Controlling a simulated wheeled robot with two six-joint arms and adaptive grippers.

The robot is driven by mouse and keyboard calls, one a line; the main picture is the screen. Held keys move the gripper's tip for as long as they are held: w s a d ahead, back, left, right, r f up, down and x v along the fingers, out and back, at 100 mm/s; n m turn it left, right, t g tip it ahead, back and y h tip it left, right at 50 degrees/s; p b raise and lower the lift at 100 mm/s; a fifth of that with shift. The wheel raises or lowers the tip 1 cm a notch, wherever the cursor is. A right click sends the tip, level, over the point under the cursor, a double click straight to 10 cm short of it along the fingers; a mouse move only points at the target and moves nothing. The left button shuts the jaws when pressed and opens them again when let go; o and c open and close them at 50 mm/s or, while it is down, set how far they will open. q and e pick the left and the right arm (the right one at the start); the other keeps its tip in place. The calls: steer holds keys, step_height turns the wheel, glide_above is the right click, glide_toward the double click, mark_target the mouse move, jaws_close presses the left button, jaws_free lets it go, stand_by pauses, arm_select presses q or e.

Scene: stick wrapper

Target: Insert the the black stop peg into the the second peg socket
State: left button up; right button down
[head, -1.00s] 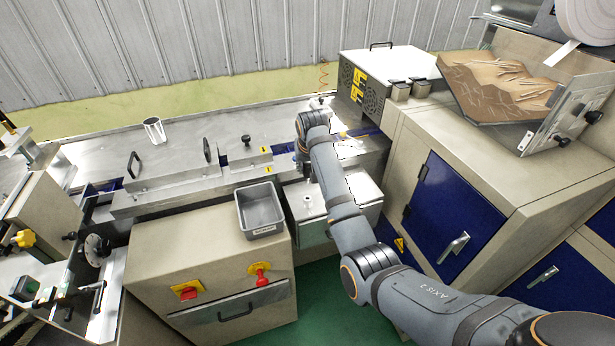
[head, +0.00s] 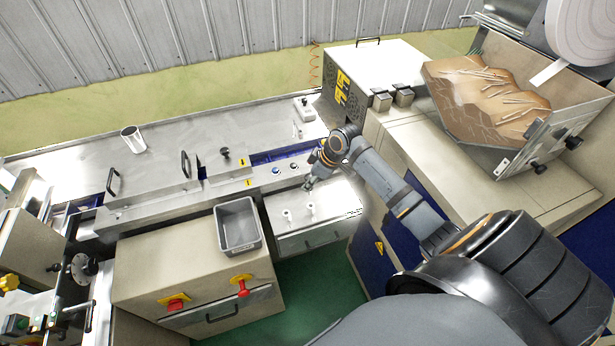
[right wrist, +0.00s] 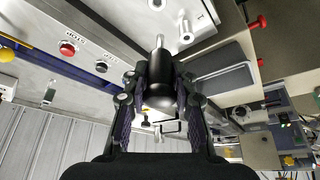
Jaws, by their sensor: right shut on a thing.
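My right gripper (head: 308,186) is above the metal ledge, behind two small pale sockets. In the right wrist view its fingers (right wrist: 160,95) are shut on the black stop peg (right wrist: 158,92), a dark cylinder with a thin metal tip pointing away from the gripper. In the head view the peg is too small to make out. The left socket (head: 287,214) and the right socket (head: 310,210) stand on the ledge. My left gripper is out of view.
A grey bin (head: 238,226) stands left of the sockets. A cup (head: 133,139) stands on the back table. Red switches (head: 241,286) are on the cabinet front. The ledge around the sockets is clear.

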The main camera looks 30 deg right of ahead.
steer(key=shift+d+p, duration=0.3)
steer(key=shift+d, duration=0.05)
steer(key=shift+d+f+b, duration=0.15)
steer(key=shift+f+b, duration=0.15)
steer(key=shift+f, duration=0.5)
steer(key=shift+a+f+b, duration=0.2)
steer(key=shift+f+b, duration=0.15)
steer(key=shift+f, duration=0.1)
steer(key=shift+f+b, duration=0.3)
steer(key=shift+f, duration=0.25)
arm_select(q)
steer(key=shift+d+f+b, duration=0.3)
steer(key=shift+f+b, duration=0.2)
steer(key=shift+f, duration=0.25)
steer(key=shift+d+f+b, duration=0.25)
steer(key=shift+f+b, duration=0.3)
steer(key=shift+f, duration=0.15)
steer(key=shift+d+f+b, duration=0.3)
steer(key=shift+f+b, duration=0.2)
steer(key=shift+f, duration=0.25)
arm_select(e)
steer(key=shift+f, duration=3.1)
steer(key=shift+f, duration=0.1)
steer(key=c, duration=1)
jaws_free()
